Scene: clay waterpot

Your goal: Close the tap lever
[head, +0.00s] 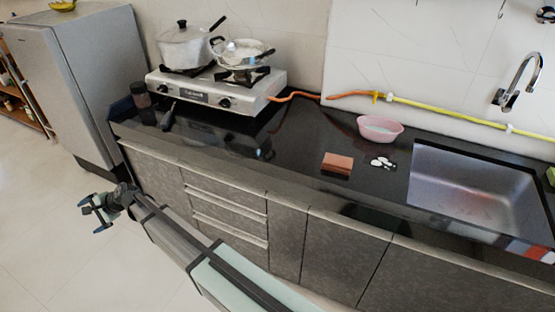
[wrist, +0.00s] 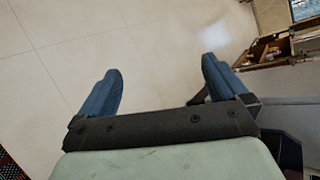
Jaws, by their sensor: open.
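A chrome tap (head: 517,84) with a curved spout is mounted on the wall above the sink at the right of the head view. A round chrome fitting (head: 546,15) shows on the wall above it at the frame edge; I cannot tell whether it is the tap lever. My gripper (head: 88,214) is at the left of the head view, in front of the counter and over the floor, far from the tap. Its two blue fingers are spread apart and empty in the wrist view (wrist: 158,88). The tap is out of the wrist view.
The black counter (head: 290,150) holds a steel sink (head: 470,180), a pink bowl (head: 380,128), a brown block (head: 337,164) and a stove (head: 215,95) with two pots. A grey fridge (head: 85,80) stands at left. The floor (head: 50,250) is clear around my gripper.

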